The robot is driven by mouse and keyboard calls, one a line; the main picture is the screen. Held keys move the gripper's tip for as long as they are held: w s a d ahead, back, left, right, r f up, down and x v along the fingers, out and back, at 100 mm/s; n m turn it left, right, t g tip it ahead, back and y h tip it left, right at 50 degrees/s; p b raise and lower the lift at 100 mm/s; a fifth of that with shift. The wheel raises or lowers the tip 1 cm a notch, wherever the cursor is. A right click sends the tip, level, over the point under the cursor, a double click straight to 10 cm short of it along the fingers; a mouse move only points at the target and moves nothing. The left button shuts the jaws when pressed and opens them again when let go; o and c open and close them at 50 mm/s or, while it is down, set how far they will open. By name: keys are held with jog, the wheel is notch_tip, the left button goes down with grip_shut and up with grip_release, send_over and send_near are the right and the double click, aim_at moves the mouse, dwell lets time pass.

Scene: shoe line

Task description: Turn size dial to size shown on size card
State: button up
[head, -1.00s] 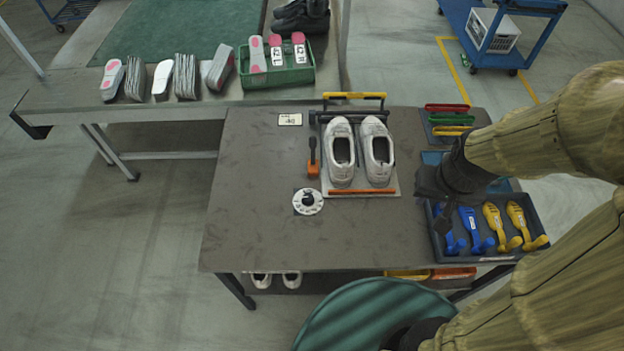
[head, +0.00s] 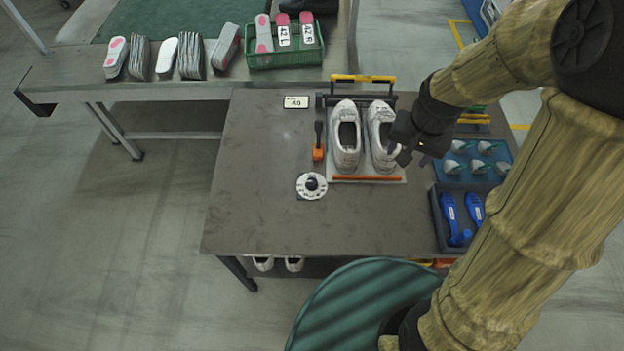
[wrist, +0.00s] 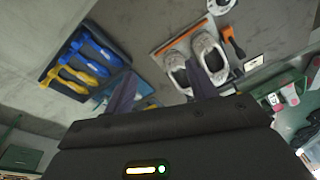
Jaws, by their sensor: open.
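The size dial (head: 311,186) is a white ring with a dark centre knob, lying on the grey table left of the shoes. It also shows at the top edge of the wrist view (wrist: 221,5), cut off. The size card (head: 296,102) is a small white card near the table's back left; it seems to read 40. It shows small in the wrist view (wrist: 254,61). The dial's marks are too small to read. My gripper (head: 408,152) is open and empty above the right shoe's right side, apart from the dial. Its two fingers (wrist: 163,92) show in the wrist view.
White shoes (head: 346,140) stand on a board with an orange bar, right of the dial. An orange-handled tool (head: 318,143) lies between dial and card. A blue tray (head: 474,163) and a dark tray of shoe forms (head: 441,232) are at right. The table left of the dial is clear.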

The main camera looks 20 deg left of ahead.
jog(key=w+a+f+m+g, duration=0.1)
jog(key=w+a+f, duration=0.2)
jog(key=a, duration=0.3)
jog(key=w+a+f+m, duration=0.1)
jog(key=w+a+f, duration=0.25)
jog(key=a, duration=0.25)
jog(key=m+b, duration=0.1)
jog(key=m, duration=0.1)
send_over(312, 181)
notch_tip(312, 181, down, 7)
jog(key=shift+g, duration=0.4)
jog(key=shift+s, duration=0.1)
notch_tip(312, 181, down, 17)
jog(key=p, duration=0.3)
jog(key=shift+f, duration=0.15)
jog(key=c, duration=1)
